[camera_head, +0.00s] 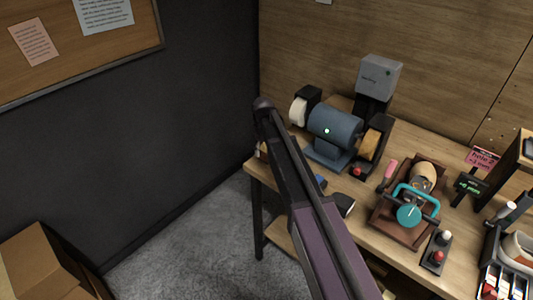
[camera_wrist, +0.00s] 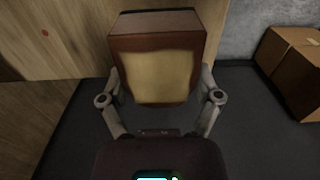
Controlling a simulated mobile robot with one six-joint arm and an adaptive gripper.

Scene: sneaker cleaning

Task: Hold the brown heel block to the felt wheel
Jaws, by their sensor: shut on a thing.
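My gripper (camera_wrist: 160,82) is shut on the brown heel block (camera_wrist: 157,70), with one finger on each side of it. The block has dark brown edges and a large tan face turned to the wrist camera. In the head view my own arm hides most of the gripper; a small brown patch left of the arm may be the block. The blue bench grinder (camera_head: 335,127) stands on the bench with a pale white wheel (camera_head: 299,111), likely the felt one, at its left end and a tan wheel (camera_head: 370,145) at its right. No wheel shows in the wrist view.
The wooden bench (camera_head: 375,226) holds a brown stand (camera_head: 404,222) with a teal clamp, a red-and-white button box (camera_head: 437,250) and a grey box (camera_head: 379,77) behind the grinder. A cardboard box (camera_head: 42,265) stands at lower left.

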